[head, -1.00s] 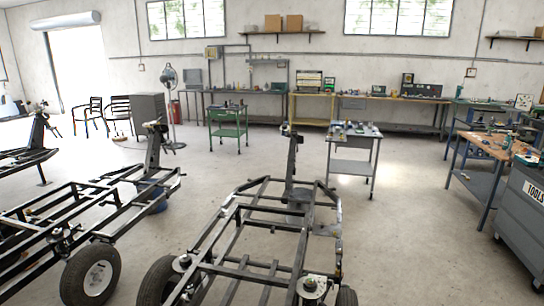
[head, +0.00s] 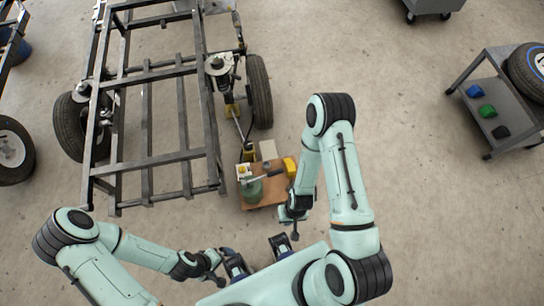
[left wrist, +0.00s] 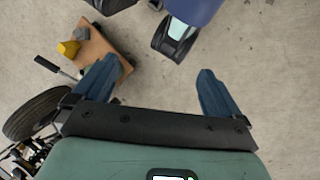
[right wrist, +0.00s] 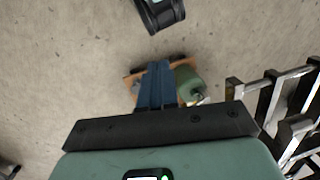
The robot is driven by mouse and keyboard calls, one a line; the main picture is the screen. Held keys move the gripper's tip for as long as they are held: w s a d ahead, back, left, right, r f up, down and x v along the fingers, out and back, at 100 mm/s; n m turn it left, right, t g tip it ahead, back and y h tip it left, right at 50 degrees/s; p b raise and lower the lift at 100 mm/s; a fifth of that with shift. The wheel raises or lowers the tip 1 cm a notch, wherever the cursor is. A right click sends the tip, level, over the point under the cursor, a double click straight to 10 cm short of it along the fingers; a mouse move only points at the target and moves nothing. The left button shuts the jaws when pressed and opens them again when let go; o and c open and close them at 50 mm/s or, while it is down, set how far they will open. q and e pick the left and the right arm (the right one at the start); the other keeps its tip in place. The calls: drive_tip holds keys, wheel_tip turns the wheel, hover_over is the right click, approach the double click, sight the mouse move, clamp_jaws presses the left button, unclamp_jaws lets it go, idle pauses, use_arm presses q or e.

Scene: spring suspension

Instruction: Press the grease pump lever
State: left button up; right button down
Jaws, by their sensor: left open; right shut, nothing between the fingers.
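The grease pump, a green cylinder (head: 252,190), stands on a brown wooden board (head: 270,200) on the floor, and shows in the right wrist view (right wrist: 188,84). A light lever (head: 264,178) reaches right over the pump. A rod with a dark grip (left wrist: 46,66) shows left of the board in the left wrist view. My left gripper (head: 215,268) is open and empty, low and left of the board; its fingers show apart (left wrist: 158,90). My right gripper (head: 293,230) is shut and empty, just right of the board; its closed fingers (right wrist: 157,75) partly hide the board.
A black trailer frame (head: 150,160) with wheels stands left of and beyond the pump. A yellow object (head: 290,167) and a pale box (head: 268,150) are beside it. A grey cart (head: 500,120) stands at the right. The floor between is clear.

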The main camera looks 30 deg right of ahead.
use_arm(q)
wheel_tip(320, 180, down, 8)
drive_tip(key=s+b, duration=0.1)
drive_tip(key=b, duration=0.6)
drive_tip(key=shift+r, duration=0.25)
use_arm(e)
drive_tip(key=w+d+t+h, duration=0.1)
drive_tip(key=w+t+h, duration=0.1)
drive_tip(key=w, duration=0.8)
drive_tip(key=w+d+f+n+t+h, duration=0.1)
drive_tip(key=w+d+t+h, duration=0.1)
drive_tip(key=w, duration=0.7)
drive_tip(key=shift+w+t, duration=0.3)
drive_tip(key=shift+w, duration=0.1)
drive_tip(key=b, duration=0.3)
approach(275, 172)
drive_tip(key=x, duration=0.5)
drive_tip(key=shift+w+a, duration=0.2)
drive_tip(key=shift+a, duration=0.05)
use_arm(q)
drive_tip(key=shift+w+f+t+b, duration=0.15)
drive_tip(key=shift+w+f, duration=0.2)
drive_tip(key=shift+f, duration=0.4)
drive_tip(key=shift+w+f+t+b, duration=0.15)
drive_tip(key=shift+w+f, duration=0.15)
drive_tip(key=shift+f, duration=0.45)
use_arm(e)
drive_tip(key=shift+x, duration=0.75)
